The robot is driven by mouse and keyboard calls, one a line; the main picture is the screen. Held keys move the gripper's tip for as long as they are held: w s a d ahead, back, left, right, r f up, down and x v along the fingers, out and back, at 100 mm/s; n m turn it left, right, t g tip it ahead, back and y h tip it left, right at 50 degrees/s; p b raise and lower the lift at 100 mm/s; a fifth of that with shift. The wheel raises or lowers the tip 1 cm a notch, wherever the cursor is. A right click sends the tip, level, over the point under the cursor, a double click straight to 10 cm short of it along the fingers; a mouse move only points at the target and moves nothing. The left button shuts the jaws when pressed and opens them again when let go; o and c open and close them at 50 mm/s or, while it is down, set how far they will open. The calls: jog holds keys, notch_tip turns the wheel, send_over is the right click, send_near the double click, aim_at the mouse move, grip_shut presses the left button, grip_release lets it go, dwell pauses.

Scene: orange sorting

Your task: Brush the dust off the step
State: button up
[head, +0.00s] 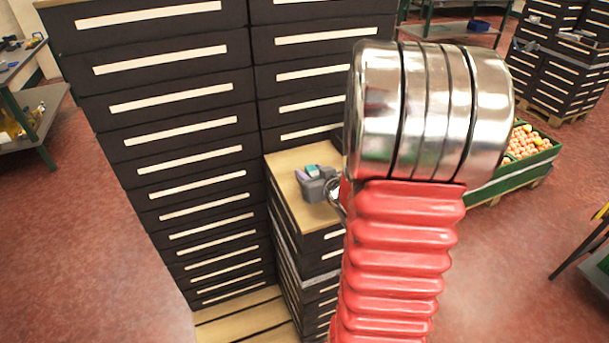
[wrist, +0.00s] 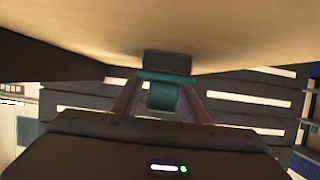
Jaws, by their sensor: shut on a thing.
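The step appears to be the wooden top (head: 290,163) of a low stack of dark crates. Its pale surface (wrist: 100,30) fills the upper part of the wrist view. My gripper (head: 308,174) is over this top, partly behind my red arm. In the wrist view, my gripper (wrist: 162,100) has its two fingers either side of a teal brush (wrist: 165,96) and is shut on it. The brush's dark end (wrist: 167,63) is at the wooden surface and seems to touch it. I cannot make out any dust.
Tall stacks of dark crates (head: 160,110) with pale label strips rise beside and behind the step. A green crate of oranges (head: 525,143) stands at right. A workbench (head: 30,95) is at far left. Red floor is open at left.

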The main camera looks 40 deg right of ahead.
jog(key=shift+s+d+r, duration=0.1)
jog(key=shift+s+d, duration=0.15)
jog(key=shift+d, duration=0.55)
jog(key=shift+s+d, duration=0.2)
jog(key=shift+d, duration=0.55)
jog(key=shift+d, duration=0.1)
jog(key=shift+s+d, duration=0.3)
jog(key=shift+d, duration=0.55)
jog(key=shift+s+d, duration=0.3)
jog(key=shift+d, duration=0.5)
jog(key=shift+r, duration=2.85)
